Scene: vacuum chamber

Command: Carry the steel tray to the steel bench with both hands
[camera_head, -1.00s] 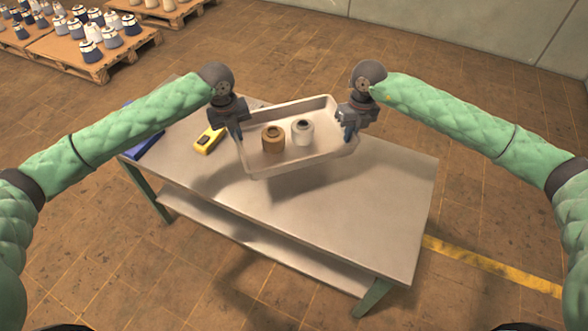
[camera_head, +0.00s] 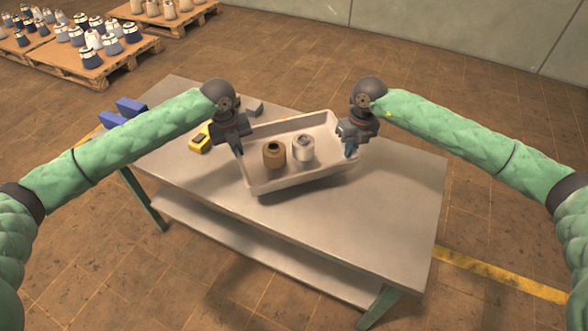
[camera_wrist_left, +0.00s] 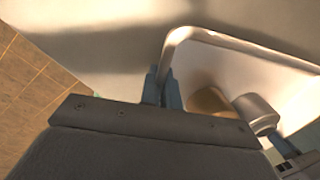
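The steel tray (camera_head: 308,179) is above the steel bench (camera_head: 390,215) in the head view, tilted in the picture, with a shadow under it; I cannot tell whether it touches the top. It holds a brown spool (camera_head: 273,155) and a pale metal spool (camera_head: 303,148). My left gripper (camera_head: 238,146) is shut on the tray's left rim. In the left wrist view its fingers (camera_wrist_left: 162,88) pinch the rim, and the tray wall (camera_wrist_left: 230,42) runs off to the right. My right gripper (camera_head: 348,147) is at the tray's right rim and appears shut on it.
A yellow device (camera_head: 200,138) lies on the bench left of the tray. Blue objects (camera_head: 122,110) and a small grey block (camera_head: 254,107) are at the bench's far left and back. The bench's front right is bare. Pallets with cones (camera_head: 90,60) stand on the floor behind.

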